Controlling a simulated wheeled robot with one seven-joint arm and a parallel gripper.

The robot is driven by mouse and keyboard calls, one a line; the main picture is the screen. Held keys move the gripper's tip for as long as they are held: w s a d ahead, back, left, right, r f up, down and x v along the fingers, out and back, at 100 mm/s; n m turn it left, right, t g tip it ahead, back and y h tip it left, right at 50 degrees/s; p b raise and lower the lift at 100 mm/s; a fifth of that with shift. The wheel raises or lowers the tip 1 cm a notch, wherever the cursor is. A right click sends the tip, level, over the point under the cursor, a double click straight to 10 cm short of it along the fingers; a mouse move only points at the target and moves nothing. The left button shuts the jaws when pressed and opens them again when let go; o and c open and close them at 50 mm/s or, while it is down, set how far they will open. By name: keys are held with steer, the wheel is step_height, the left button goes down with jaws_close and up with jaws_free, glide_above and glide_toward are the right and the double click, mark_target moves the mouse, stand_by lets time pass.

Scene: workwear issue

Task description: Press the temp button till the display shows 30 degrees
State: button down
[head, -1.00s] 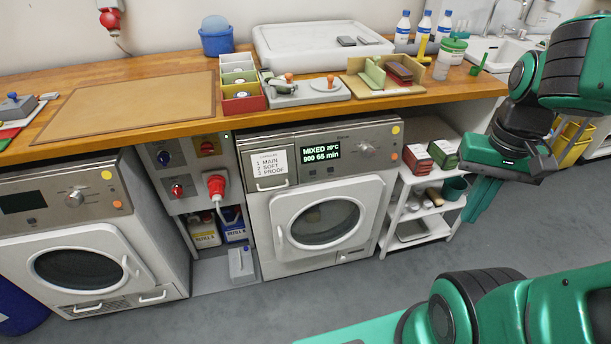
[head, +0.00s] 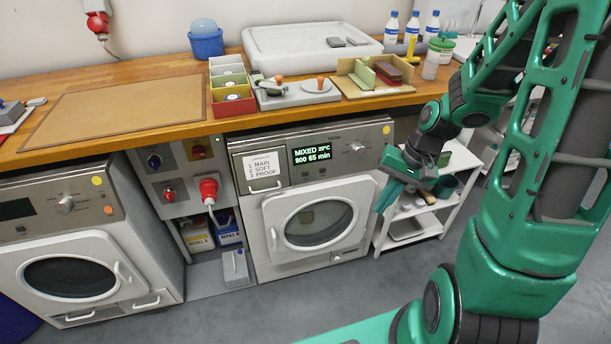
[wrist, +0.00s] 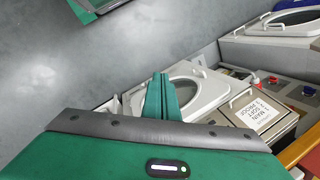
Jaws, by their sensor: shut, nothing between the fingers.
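The right-hand washing machine (head: 318,210) has a lit display (head: 312,154) reading "MIXED", a temperature, and "900 65 min". The temperature digits are small and look like twenty-something °C. A knob (head: 357,147) sits right of the display. I cannot make out which control is the temp button; the labels are too small. My gripper (head: 382,200) is shut and empty, its fingers pointing down, near the machine's right front edge and below panel height. In the wrist view the closed green fingers (wrist: 160,98) overlap the round door (wrist: 186,92); contact is not visible.
A white shelf cart (head: 412,229) stands right of the machine, partly behind my gripper. A red plug (head: 208,188) and switch box are on its left, then another machine (head: 70,270). A wooden counter (head: 190,128) overhangs the panels. Open grey floor lies in front.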

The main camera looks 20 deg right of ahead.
mark_target(305, 174)
steer(key=w+a+f+m+t+y, duration=0.3)
steer(key=w+a+f+m+t, duration=0.1)
steer(key=w, duration=0.4)
steer(key=w+a+f+m+t+y, duration=0.4)
steer(key=w+a+f+m+t, duration=0.1)
steer(key=w+m, duration=0.3)
steer(key=shift+w+a+y, duration=0.3)
steer(key=shift+w+a, duration=0.3)
steer(key=shift+a, duration=0.1)
steer(key=shift+f, duration=0.1)
steer(key=shift+w+f, duration=0.45)
steer(key=shift+w, duration=0.95)
steer(key=shift+w+f, duration=0.4)
steer(key=shift+w, duration=1)
steer(key=shift+w+f, duration=0.45)
steer(key=shift+w, duration=0.95)
steer(key=shift+w, duration=0.15)
steer(key=shift+w+f, duration=0.1)
steer(key=shift+w, duration=0.05)
